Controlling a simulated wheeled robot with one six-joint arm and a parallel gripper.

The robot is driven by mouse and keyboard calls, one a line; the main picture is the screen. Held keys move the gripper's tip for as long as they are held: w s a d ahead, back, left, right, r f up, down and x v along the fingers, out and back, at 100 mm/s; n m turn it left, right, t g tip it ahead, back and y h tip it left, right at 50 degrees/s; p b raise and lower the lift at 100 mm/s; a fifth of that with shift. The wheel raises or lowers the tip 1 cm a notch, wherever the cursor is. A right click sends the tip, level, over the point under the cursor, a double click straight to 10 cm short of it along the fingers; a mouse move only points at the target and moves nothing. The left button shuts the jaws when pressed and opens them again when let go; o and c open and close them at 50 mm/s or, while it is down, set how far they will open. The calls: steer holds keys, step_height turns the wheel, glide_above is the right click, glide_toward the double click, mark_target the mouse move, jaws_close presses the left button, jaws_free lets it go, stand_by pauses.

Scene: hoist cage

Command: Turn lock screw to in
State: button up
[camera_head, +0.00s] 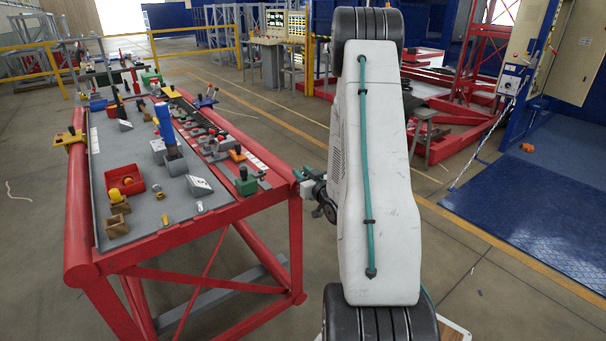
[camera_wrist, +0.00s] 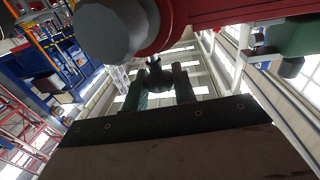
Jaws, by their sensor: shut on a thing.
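My gripper (camera_wrist: 157,88) shows in the wrist view with its two dark green fingers pointing away from the camera. They are closed around a small dark knob-like piece (camera_wrist: 155,72), which I take to be the lock screw. Its turned position cannot be made out. In the head view my gripper (camera_head: 300,180) is at the right side of the red table (camera_head: 225,212), near its front right corner. My white arm link hides part of this area, and the screw cannot be made out there.
A green clamp-like block (camera_head: 246,182) sits on the table edge close by. The table top carries a red bin (camera_head: 124,181), a blue-topped upright piece (camera_head: 165,124) and several small parts. In the wrist view a large grey round end (camera_wrist: 112,28) and a red beam (camera_wrist: 215,12) are close above the fingers.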

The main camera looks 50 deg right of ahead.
steer(key=m+g+h, duration=0.1)
steer(key=h, duration=0.1)
steer(key=m+g+h, duration=0.1)
steer(key=m+h, duration=0.1)
steer(key=shift+a+g+h, duration=0.1)
steer(key=shift+g+h, duration=0.2)
steer(key=shift+m+g+h, duration=2.2)
steer(key=shift+m+g, duration=0.1)
steer(key=shift+g, duration=0.1)
steer(key=o, duration=1)
steer(key=shift+c, duration=0.2)
steer(key=v, duration=0.7)
steer(key=shift+a, duration=0.3)
